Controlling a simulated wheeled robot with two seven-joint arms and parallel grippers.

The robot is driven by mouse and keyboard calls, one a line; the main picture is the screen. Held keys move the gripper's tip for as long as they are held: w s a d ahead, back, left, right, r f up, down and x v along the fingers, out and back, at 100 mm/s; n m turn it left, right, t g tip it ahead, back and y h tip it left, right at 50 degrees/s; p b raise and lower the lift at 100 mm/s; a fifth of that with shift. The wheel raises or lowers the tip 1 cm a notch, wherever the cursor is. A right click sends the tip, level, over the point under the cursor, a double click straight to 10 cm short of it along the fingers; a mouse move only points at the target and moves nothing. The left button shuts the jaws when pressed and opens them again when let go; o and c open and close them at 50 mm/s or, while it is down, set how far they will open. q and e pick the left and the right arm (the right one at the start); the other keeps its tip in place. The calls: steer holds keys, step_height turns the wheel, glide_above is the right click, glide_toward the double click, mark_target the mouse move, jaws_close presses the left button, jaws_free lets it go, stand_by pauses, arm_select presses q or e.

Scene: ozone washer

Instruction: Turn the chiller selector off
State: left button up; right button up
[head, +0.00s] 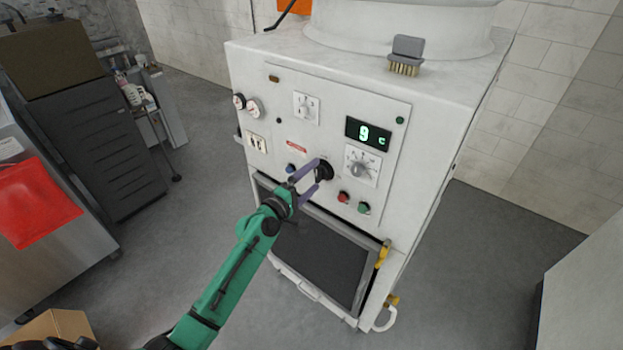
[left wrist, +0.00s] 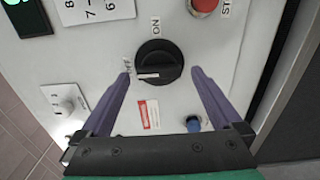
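The chiller selector is a round black knob (head: 325,171) on the white front panel of the machine. In the left wrist view the knob (left wrist: 158,60) has an ON label above it and a small label, likely OFF, at its left. A short white mark lies on its lower left part; I cannot tell which label it points to. My left gripper (head: 317,174) is open at the knob. In the left wrist view its purple fingers (left wrist: 160,75) stand on either side of the knob, with gaps visible. My right gripper is not in view.
Red (head: 343,197) and green (head: 363,208) buttons and a numbered dial (head: 362,166) sit right of the knob. A blue button (head: 291,168) is to its left. A lit display (head: 368,134) reads 9 C. A dark glass door (head: 320,255) is below. A brush (head: 406,55) stands on top.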

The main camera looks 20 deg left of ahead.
arm_select(q)
steer(key=b+v, duration=0.4)
steer(key=v, duration=1)
steer(key=shift+s, duration=0.25)
steer(key=shift+f, duration=0.1)
